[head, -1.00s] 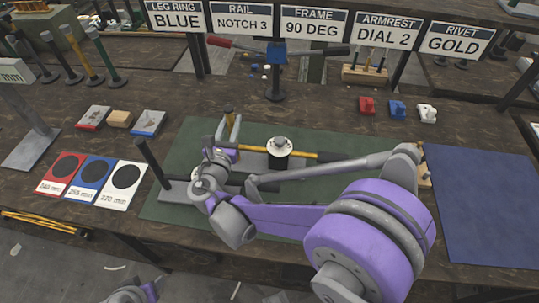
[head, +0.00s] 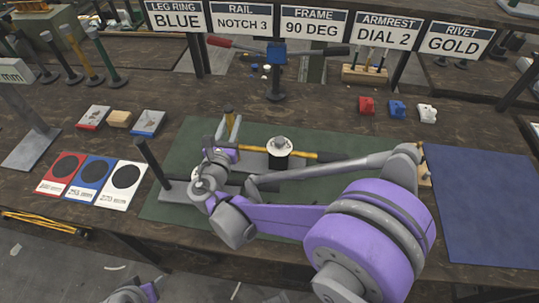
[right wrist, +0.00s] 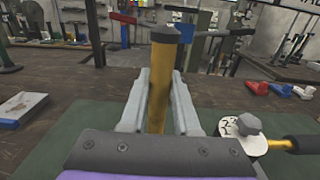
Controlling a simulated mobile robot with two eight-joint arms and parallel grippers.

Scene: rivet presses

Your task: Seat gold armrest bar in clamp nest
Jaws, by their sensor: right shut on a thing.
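My right gripper (head: 228,130) is shut on an upright gold bar with a dark cap (right wrist: 158,85). The bar stands between the two grey fingers in the right wrist view, and its lower end is hidden there. In the head view its top (head: 228,109) shows above the fingers. Just right of it on the green mat is a grey fixture (head: 255,160) with a white dial (head: 281,144) on a black body. A horizontal yellow bar (head: 304,154) with a black end extends right from the dial. I cannot tell which part is the clamp nest.
A grey base with a black post (head: 151,162) stands left on the green mat (head: 190,140). Ringed cards (head: 120,197) lie further left. A blue mat (head: 485,205) is bare at right. Small red, blue and white blocks (head: 397,110) sit behind. Label signs (head: 316,27) stand at the back.

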